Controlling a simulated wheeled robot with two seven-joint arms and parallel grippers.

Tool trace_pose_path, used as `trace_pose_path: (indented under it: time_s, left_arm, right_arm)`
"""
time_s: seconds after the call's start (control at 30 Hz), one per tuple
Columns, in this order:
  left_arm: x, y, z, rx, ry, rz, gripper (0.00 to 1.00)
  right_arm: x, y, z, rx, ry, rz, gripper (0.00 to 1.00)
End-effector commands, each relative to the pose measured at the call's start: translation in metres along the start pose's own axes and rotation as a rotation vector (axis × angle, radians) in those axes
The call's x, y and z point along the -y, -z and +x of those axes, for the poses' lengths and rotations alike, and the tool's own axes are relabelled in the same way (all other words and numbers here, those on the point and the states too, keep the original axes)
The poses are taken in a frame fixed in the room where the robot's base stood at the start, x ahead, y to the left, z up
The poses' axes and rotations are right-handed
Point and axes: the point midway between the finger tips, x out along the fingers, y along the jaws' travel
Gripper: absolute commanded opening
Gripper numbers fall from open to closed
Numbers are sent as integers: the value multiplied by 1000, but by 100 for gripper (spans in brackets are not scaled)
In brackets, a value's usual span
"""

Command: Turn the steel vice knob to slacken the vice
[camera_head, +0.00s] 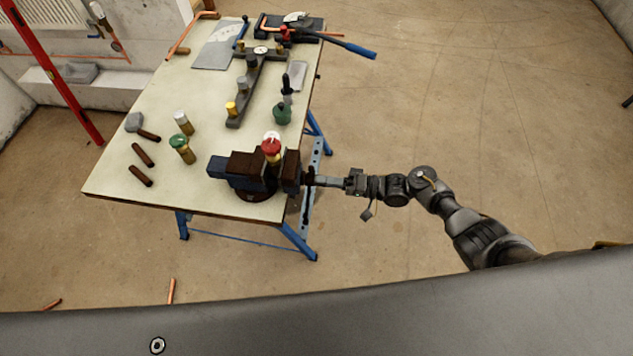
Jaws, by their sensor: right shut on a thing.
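The vice (238,172) is a dark blue and rust-brown block at the near right corner of the workbench. A brass valve with a red and white cap (271,147) stands upright at its jaws. The steel vice knob (308,177) is at the vice's right end, by the table edge, and is partly hidden by my gripper. My right gripper (318,181) reaches in from the right, level with the knob, and is shut on it. My left gripper is not in view.
The workbench (110,182) has blue legs. It bears a green-capped valve (181,147), a hammer (141,127), a grey manifold (252,90), a green bottle (282,113) and a blue-handled tool (350,46). A red post (55,75) stands at left. Floor to the right is clear.

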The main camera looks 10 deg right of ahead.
Motion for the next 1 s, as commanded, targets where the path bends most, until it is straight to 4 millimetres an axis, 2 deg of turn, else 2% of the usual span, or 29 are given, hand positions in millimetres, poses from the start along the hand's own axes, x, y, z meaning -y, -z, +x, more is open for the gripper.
trace_pose_path:
  time_s: [0.03, 0.1, 0.4, 0.7, 1.0]
  left_arm:
    - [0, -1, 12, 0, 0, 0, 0]
    - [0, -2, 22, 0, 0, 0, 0]
    - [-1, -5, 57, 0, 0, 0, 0]
    - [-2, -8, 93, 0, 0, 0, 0]
    - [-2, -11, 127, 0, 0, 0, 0]
  right_arm:
    - [-5, -2, 0, 2, 3, -128, 0]
    - [-6, -3, 0, 2, 2, -310, 0]
    - [-5, -2, 0, 0, 3, -917, 0]
    - [-5, -2, 1, -3, 4, -1381, 0]
    - [-3, -1, 2, -4, 3, -1753, 0]
